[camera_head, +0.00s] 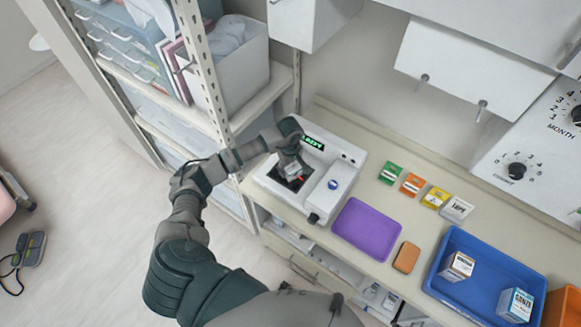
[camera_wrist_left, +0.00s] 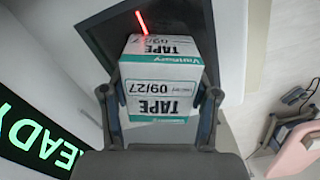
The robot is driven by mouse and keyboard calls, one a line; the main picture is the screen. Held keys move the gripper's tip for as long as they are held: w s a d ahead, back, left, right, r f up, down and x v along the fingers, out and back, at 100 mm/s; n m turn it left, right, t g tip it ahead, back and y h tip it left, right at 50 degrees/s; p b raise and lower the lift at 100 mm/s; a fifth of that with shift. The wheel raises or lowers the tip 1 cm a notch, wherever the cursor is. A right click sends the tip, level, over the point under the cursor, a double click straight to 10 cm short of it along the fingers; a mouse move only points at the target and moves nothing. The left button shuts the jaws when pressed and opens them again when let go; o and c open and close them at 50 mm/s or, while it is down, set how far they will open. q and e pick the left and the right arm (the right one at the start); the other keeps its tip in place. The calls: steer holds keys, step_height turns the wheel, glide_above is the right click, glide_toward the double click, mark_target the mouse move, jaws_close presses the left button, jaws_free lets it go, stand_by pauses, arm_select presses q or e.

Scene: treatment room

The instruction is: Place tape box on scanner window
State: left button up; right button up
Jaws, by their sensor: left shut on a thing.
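The tape box (camera_wrist_left: 162,88) is white with a teal band and reads TAPE 09/27. In the left wrist view my left gripper (camera_wrist_left: 160,105) is shut on it, one finger on each side. The scanner (camera_head: 335,180) is a white machine on the counter with a green READY display (camera_head: 313,142). Its dark scanner window (camera_wrist_left: 100,38) lies beyond the box, and a red light line shows at the box's far edge. In the head view my left gripper (camera_head: 291,172) is over the window and mostly hides the box. I cannot tell whether the box touches the window. My right gripper is not in view.
A purple tray (camera_head: 367,229) lies right of the scanner, with a brown pad (camera_head: 406,257) beside it. A blue tray (camera_head: 452,296) holds two boxes. Several small coloured boxes stand along the back. A metal shelf post (camera_head: 207,75) rises left of the scanner.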

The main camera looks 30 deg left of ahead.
arm_select(q)
steer(key=o, duration=1.2)
steer(key=shift+w+f, duration=0.1)
steer(key=shift+f, duration=0.05)
steer(key=shift+r, duration=0.2)
step_height(320, 180, up, 12)
steer(key=shift+b, duration=1)
